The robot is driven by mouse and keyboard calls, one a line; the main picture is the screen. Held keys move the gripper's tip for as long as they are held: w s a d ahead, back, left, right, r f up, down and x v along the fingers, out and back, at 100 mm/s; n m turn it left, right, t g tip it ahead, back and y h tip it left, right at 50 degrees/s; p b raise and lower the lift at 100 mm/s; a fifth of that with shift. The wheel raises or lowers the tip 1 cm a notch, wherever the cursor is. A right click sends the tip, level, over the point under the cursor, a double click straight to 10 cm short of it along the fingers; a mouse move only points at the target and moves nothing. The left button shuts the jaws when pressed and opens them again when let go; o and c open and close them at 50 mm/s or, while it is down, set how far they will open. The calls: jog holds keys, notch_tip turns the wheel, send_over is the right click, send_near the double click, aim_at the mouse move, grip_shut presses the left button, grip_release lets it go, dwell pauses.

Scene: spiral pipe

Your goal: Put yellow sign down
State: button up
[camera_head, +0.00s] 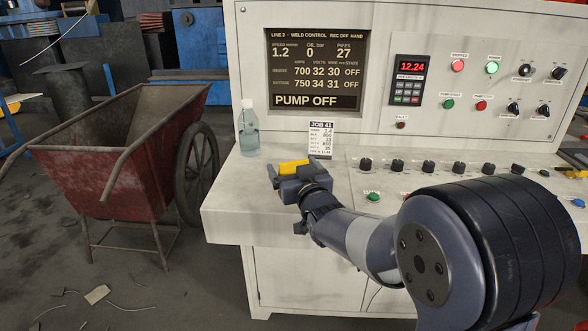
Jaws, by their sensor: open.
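A small yellow piece (293,167), which looks like the yellow sign, is on the left part of the console's pale desk top, just beyond my gripper. My gripper (281,176) is low over the desk, close to the sign, with its jaws open. The gripper hides the near side of the sign. I cannot tell whether the jaws touch it or whether it rests flat on the desk.
A clear bottle (248,135) stands behind and left of the gripper. A white job card (321,141) stands behind the sign. Black knobs (397,166) and coloured buttons (374,197) fill the desk to the right. A red cart (110,177) stands on the floor left of the console (227,208).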

jog(key=shift+r, duration=0.15)
jog(key=v, duration=1.2)
jog(key=x, duration=1.2)
jog(key=shift+w, duration=0.15)
jog(key=shift+r+p, duration=0.35)
jog(key=shift+r, duration=0.9)
